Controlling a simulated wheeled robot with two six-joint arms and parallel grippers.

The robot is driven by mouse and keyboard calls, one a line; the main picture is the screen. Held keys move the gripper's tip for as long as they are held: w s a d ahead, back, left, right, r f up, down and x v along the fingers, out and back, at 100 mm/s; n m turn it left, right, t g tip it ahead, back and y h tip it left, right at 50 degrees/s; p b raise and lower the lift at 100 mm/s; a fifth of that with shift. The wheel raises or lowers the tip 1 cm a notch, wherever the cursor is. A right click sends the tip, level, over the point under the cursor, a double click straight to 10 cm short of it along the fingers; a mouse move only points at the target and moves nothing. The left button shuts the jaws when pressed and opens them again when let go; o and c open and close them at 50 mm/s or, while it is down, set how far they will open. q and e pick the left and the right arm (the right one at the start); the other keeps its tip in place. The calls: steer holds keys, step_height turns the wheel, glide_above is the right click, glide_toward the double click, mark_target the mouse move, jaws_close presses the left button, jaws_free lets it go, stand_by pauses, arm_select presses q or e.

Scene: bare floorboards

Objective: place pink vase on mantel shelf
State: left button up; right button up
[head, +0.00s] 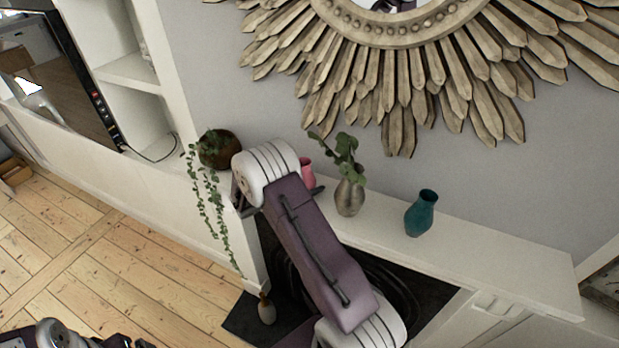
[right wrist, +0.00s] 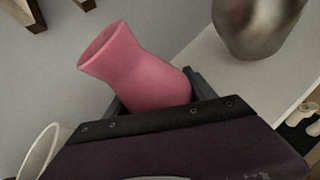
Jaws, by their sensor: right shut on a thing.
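The pink vase (right wrist: 140,65) shows in the right wrist view, its flared mouth toward the upper left and its lower end between the jaws. In the head view only a strip of the pink vase (head: 308,173) shows beside my right arm, at the back of the mantel shelf (head: 490,250). My right gripper (head: 312,190) is shut on the vase and mostly hidden by my arm; it shows large in the right wrist view (right wrist: 160,100). I cannot tell whether the vase touches the shelf. Part of my left arm shows at the bottom left of the head view; its jaws are not clear.
A silver vase with leaves (head: 349,196) stands close to the right of the pink vase. A teal vase (head: 421,214) stands farther right. A trailing plant (head: 218,149) is on the left. A sunburst mirror (head: 400,70) hangs above. The shelf's right end is bare.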

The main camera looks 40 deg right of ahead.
steer(key=shift+a+r, duration=0.15)
steer(key=shift+a, duration=0.25)
steer(key=shift+d+f, duration=0.15)
steer(key=shift+f, duration=0.1)
steer(key=o, duration=1.3)
steer(key=shift+d, duration=0.2)
steer(key=o, duration=0.3)
steer(key=shift+d+f, duration=0.1)
steer(key=shift+d, duration=0.05)
arm_select(q)
steer(key=shift+f, duration=0.25)
arm_select(e)
steer(key=shift+o, duration=0.2)
arm_select(q)
steer(key=shift+a, duration=0.1)
arm_select(e)
steer(key=shift+a, duration=0.2)
